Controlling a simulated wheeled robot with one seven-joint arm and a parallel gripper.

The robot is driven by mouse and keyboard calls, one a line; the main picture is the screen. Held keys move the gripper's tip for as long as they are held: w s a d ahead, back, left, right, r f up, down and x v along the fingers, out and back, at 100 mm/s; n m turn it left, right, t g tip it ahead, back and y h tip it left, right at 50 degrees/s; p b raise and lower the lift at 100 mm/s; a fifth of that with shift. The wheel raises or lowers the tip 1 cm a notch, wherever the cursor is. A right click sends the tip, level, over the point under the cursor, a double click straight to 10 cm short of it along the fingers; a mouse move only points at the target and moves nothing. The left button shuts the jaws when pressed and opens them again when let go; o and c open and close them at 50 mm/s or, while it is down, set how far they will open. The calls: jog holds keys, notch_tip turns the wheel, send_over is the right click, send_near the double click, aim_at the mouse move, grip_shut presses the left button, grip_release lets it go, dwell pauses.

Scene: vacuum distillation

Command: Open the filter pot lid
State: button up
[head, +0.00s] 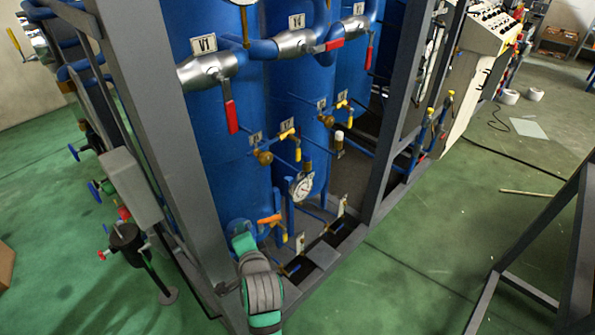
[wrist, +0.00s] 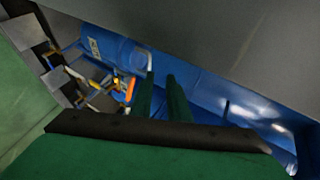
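My gripper (head: 243,232) is low at the front frame of the blue rig in the head view, beside a rounded blue vessel end. An orange handle (head: 269,219) is just right of it. In the wrist view, the two green fingers (wrist: 160,85) stand apart with a gap between them and nothing clearly held. The orange handle (wrist: 130,90) shows just left of the left finger, outside the gap. The blue vessel (wrist: 200,90) lies behind the fingers. No lid can be clearly made out; my gripper and arm hide part of the vessel.
A grey frame post (head: 165,150) stands left of my arm. Yellow-handled valves (head: 289,133), a round gauge (head: 302,186) and red-handled valves (head: 230,114) are above and right. A black pot (head: 127,237) on a stand is at left. Green floor (head: 420,265) is open at right.

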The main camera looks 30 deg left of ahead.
jog(key=s+d+f+n+t+h, duration=0.15)
jog(key=d+f, duration=0.25)
jog(key=d, duration=0.5)
jog(key=s+d+f+t+h, duration=0.2)
jog(key=d+f, duration=0.2)
jog(key=d, duration=0.5)
jog(key=s+d+f+n+t+h, duration=0.1)
jog(key=d+f, duration=0.3)
jog(key=d, duration=0.5)
jog(key=s+d+r+n+t+h, duration=0.1)
jog(key=s+d+r+h, duration=0.1)
jog(key=s+d, duration=0.4)
jog(key=s+d+r+n+t+h, duration=0.2)
jog(key=s+d, duration=0.5)
jog(key=s, duration=0.7)
jog(key=shift+s+d+r+h, duration=0.2)
jog(key=shift+s+r+h, duration=0.2)
jog(key=shift+r+h, duration=0.35)
jog(key=shift+f, duration=0.15)
